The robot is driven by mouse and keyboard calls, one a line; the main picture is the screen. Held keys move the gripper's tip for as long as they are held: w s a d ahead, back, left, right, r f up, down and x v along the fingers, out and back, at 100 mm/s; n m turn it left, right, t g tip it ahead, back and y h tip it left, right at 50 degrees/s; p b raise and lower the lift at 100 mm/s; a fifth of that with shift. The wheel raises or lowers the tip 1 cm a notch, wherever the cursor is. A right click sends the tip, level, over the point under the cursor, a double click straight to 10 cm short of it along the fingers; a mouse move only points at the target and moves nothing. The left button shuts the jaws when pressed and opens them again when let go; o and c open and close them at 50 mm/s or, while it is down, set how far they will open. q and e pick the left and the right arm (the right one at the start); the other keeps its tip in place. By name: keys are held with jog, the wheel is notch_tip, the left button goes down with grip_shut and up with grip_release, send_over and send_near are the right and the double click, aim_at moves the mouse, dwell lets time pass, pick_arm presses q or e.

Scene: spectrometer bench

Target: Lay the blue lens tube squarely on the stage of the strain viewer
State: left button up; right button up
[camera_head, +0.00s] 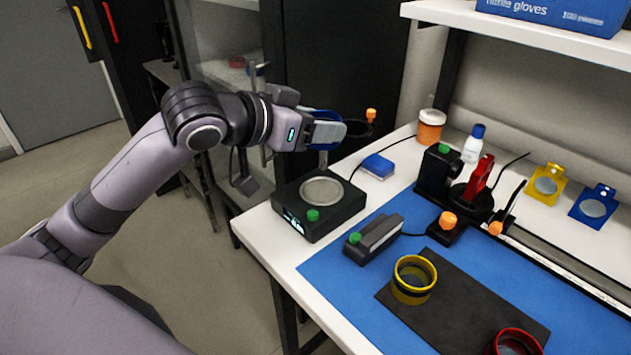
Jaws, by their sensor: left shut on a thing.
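The strain viewer (290,205) is a black box at the left end of the bench, with a pale round stage (322,190) on top and a green knob in front. A dark upper part with an orange knob (371,116) shows behind my gripper. My left gripper (327,132) is shut on the blue lens tube (322,115), held above the stage and apart from it. The gripper hides most of the tube, so I cannot tell its exact tilt. My right gripper is out of view.
A yellow lens tube (413,281) and a red one (517,343) stand on a dark mat (465,308). A grey device with a green knob (374,240) and a small blue box (378,165) are near the viewer. An instrument (440,172) stands further right.

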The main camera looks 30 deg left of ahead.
aim_at(315, 194)
pick_arm(q)
notch_tip(315, 194, down, 10)
jog(key=shift+f+b, duration=0.1)
jog(key=shift+b, duration=0.7)
jog(key=shift+f, duration=0.15)
jog(key=o, duration=1.1)
